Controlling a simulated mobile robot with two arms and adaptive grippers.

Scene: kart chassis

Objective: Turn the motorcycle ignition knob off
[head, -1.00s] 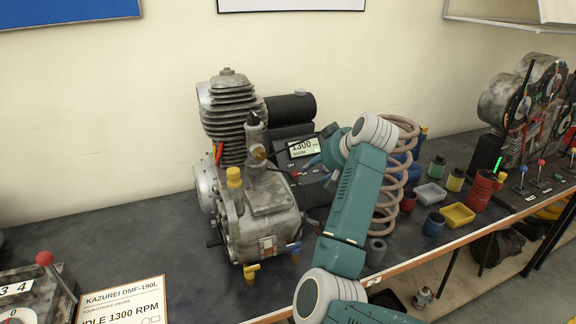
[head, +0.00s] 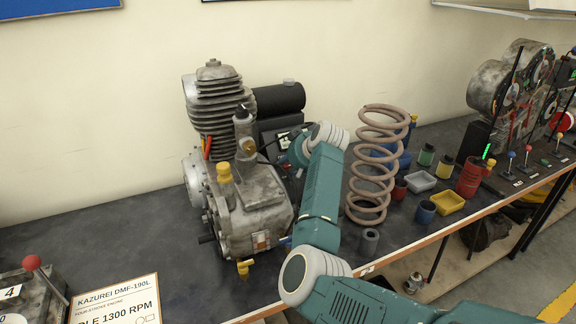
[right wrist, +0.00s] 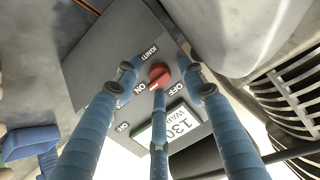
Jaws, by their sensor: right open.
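The ignition knob (right wrist: 160,73) is a red round knob on a grey panel (right wrist: 100,50) with the labels ON to its left and OFF to its right in the right wrist view. A small pale mark shows on it; I cannot tell its setting for sure. My right gripper (right wrist: 160,85) is open, with blue fingers spread around the knob; I cannot tell whether they touch it. A display (right wrist: 172,128) sits below the knob. In the head view my right arm hides the knob beside the engine (head: 250,205). My left gripper is not in view.
A tall coil spring (head: 372,165) stands right of my arm. Several small cups and trays (head: 447,202) lie farther right, before a machine with levers (head: 508,110). A sign (head: 115,300) and a red-knobbed lever (head: 32,263) are at front left.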

